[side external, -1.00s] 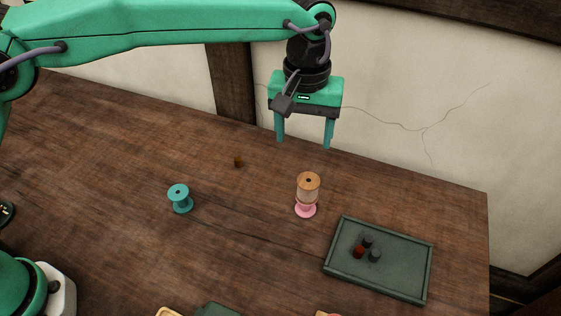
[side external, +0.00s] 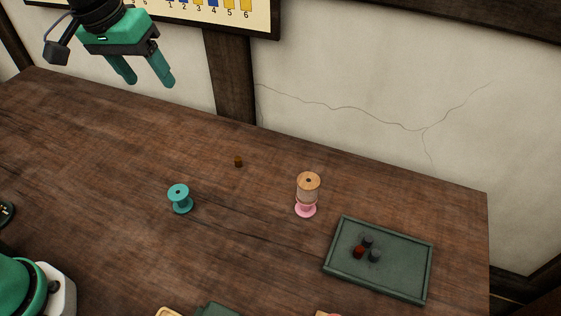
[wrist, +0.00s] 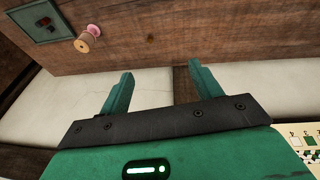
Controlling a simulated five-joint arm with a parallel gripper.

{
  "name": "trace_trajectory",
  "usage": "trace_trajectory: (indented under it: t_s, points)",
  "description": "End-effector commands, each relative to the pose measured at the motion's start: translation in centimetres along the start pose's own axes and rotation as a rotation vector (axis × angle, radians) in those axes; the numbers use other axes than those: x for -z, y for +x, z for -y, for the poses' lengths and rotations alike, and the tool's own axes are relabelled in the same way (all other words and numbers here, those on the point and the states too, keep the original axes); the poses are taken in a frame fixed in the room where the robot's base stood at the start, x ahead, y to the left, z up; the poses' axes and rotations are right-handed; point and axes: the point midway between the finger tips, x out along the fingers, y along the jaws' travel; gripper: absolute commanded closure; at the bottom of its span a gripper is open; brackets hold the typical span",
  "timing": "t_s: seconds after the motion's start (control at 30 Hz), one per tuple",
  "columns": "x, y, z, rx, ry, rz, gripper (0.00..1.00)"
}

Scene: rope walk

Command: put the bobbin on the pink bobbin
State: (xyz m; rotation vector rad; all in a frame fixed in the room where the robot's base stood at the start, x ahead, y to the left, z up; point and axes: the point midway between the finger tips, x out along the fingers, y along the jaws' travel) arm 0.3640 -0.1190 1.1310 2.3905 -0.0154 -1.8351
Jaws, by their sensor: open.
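A wooden bobbin (side external: 308,185) with a pale winding stands upright on top of the pink bobbin (side external: 306,210), touching it, right of the table's middle. Only the pink bobbin's lower part shows. In the wrist view the wooden bobbin (wrist: 84,43) and the pink bobbin (wrist: 94,30) show small at the upper left. My gripper (side external: 150,84) is open and empty, high over the back left of the table, well apart from both bobbins. Its two fingers also show spread in the wrist view (wrist: 155,85).
A teal bobbin (side external: 180,198) stands left of the stack. A small brown piece (side external: 238,162) lies behind. A green tray (side external: 400,285) with several small dark and red pieces is at the right. A wall with a chart (side external: 215,12) borders the table's back.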

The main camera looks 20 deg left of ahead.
Motion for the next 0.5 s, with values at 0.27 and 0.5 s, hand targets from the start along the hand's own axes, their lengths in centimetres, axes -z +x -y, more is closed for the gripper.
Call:
trace_trajectory:
  t_s: [0.27,0.5]
  points:
    - [-4.5,-1.4,6.0,0.009,0.03,-0.088,0.36]
    - [-8.9,-1.2,10.1,0.034,0.063,-0.16,0.36]
